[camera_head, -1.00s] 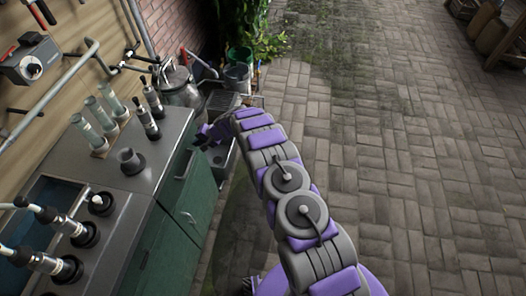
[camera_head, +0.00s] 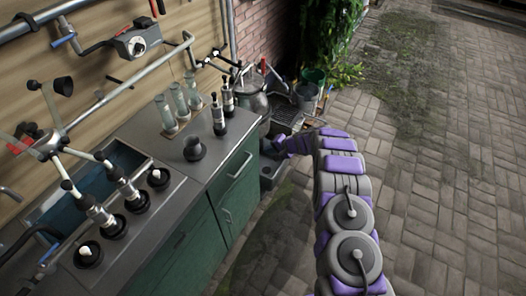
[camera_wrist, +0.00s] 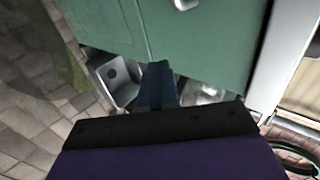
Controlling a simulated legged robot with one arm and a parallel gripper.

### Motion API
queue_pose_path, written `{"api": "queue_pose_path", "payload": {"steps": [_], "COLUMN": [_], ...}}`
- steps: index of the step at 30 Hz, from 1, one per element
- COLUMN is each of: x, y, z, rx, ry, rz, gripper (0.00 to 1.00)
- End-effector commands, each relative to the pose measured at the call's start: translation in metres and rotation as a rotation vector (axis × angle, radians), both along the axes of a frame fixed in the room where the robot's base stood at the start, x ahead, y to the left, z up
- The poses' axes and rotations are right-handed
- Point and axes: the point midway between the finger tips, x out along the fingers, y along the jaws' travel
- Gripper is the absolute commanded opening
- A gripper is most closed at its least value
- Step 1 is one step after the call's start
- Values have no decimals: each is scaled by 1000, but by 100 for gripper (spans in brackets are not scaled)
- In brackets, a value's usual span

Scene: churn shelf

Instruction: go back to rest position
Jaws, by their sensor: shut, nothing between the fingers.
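My purple and grey arm reaches from the bottom right of the head view. My gripper (camera_head: 275,148) is at its far end, beside the right end of the green cabinet (camera_head: 236,196), and looks small there. In the wrist view my gripper (camera_wrist: 158,78) shows as dark fingers close together, with nothing held. The green cabinet front (camera_wrist: 190,45) fills the upper part of that view, near the fingertips. I cannot tell whether they touch it.
A metal milk can (camera_head: 252,98) and dark buckets (camera_head: 305,95) stand by the brick wall beyond my gripper. A grey basin (camera_wrist: 118,85) shows left of the fingers in the wrist view. The paved floor (camera_head: 450,180) to the right is clear.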

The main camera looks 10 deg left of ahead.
Motion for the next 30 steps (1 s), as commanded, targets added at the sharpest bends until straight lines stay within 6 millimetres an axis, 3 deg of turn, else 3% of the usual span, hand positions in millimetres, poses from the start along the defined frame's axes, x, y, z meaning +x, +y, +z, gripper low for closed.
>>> {"api": "queue_pose_path", "payload": {"steps": [4, 12, 23, 26, 30], "x": [-6, -15, -18, -24, -42], "y": [-16, -40, -45, -41, -35], "z": [22, 43, 51, 68, 111], "rx": [-1, -2, 0, 0, -6], "ry": [-3, -2, -1, 3, 10], "rz": [-2, -1, 5, 25, 79], "gripper": [0, 0, 0, 0, 0]}}
